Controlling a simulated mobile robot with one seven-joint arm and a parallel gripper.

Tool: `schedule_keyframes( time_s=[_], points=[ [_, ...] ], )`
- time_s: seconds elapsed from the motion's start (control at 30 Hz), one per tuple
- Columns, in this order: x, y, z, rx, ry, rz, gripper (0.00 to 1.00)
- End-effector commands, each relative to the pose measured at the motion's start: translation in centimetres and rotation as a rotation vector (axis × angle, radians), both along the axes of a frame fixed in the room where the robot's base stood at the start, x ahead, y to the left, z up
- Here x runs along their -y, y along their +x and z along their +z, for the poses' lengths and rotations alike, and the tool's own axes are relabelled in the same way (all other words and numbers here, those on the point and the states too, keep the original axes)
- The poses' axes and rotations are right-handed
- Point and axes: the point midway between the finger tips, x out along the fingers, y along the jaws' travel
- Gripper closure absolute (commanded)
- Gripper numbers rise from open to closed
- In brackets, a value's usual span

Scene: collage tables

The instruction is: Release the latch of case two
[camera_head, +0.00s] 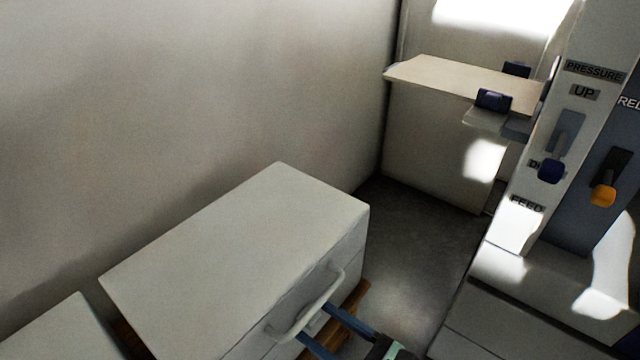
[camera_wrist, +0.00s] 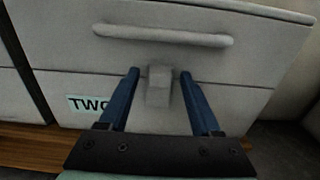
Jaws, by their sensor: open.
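Case two is a pale grey box (camera_head: 240,260) with a curved handle (camera_head: 308,308) on its front, in the lower middle of the head view. In the wrist view its front carries the handle (camera_wrist: 163,36), a label reading "TWO" (camera_wrist: 84,104) and a small grey latch (camera_wrist: 159,84) below the handle, across the lid seam. My gripper (camera_wrist: 159,73) is open, with one blue finger on each side of the latch. Gaps show between the fingers and the latch. In the head view my gripper (camera_head: 314,336) is at the case's front below the handle; the latch is hidden there.
Another pale box (camera_head: 62,330) stands to the left of case two. A brown wooden surface (camera_wrist: 30,137) lies under the cases. A machine with a "PRESSURE" label (camera_head: 594,71) and blue and orange levers stands at the right. A shelf board (camera_head: 460,83) is at the back.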

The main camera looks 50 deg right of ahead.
Motion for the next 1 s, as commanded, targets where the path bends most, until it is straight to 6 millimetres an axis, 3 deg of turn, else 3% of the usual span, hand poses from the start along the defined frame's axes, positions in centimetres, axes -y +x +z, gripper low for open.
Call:
schedule_keyframes(
  time_s=[0.37,0.7,1.0],
  points=[
    [-0.05,0.56,0.08,0.001,0.000,0.000,0.37],
    [-0.06,0.53,0.05,0.000,0.000,0.000,0.98],
    [-0.06,0.42,-0.27,0.015,0.001,0.000,1.00]
  ],
)
